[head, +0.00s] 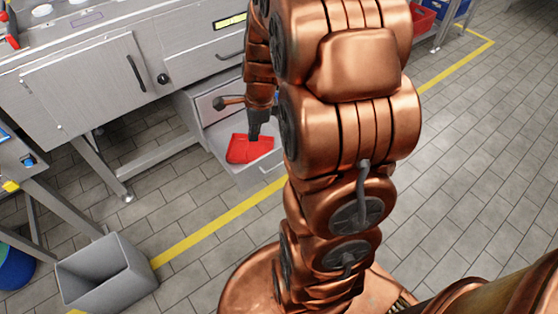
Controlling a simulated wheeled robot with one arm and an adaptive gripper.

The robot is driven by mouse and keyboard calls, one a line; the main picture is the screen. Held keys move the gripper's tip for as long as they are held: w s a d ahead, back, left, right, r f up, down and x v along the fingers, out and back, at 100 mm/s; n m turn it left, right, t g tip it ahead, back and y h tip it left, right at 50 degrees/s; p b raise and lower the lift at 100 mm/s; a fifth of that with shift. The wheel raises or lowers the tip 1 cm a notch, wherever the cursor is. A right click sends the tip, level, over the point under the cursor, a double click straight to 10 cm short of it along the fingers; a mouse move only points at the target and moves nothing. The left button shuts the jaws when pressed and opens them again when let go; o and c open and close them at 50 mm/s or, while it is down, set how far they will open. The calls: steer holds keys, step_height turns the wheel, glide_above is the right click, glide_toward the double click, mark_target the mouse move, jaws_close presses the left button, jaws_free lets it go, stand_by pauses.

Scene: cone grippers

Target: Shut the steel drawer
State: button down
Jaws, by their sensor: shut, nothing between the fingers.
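The steel drawer (256,175) stands open in the head view, pulled out from the grey steel cabinet toward me. A red tray (240,150) lies inside it. My gripper (254,139) is shut and empty, pointing down over the drawer's inside, in front of part of the red tray. I cannot tell whether the fingertips touch the tray or the drawer. My copper arm hides the right side of the drawer and part of its front.
A closed cabinet door (90,80) and a closed upper drawer (212,56) are at the left. A grey bin (105,275) stands at lower left. A blue and red crate area (424,20) is at upper right. Tiled floor with a yellow line (210,232) lies clear in front.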

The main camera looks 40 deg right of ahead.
steer(key=w+d+f+m+t+h+b, duration=0.1)
steer(key=w+d+f+m+b, duration=0.1)
steer(key=d+f+m+b, duration=1.05)
steer(key=shift+m, duration=0.25)
steer(key=w+d+f, duration=0.1)
steer(key=f, duration=0.4)
steer(key=w+d+f, duration=0.2)
steer(key=f, duration=0.4)
steer(key=w+d+f, duration=0.1)
steer(key=f, duration=0.5)
steer(key=shift+w+d+f, duration=0.2)
steer(key=shift+w, duration=0.15)
steer(key=shift+w+b, duration=0.35)
steer(key=shift+w, duration=0.6)
steer(key=shift+w+d+r, duration=0.1)
steer(key=shift+r, duration=0.05)
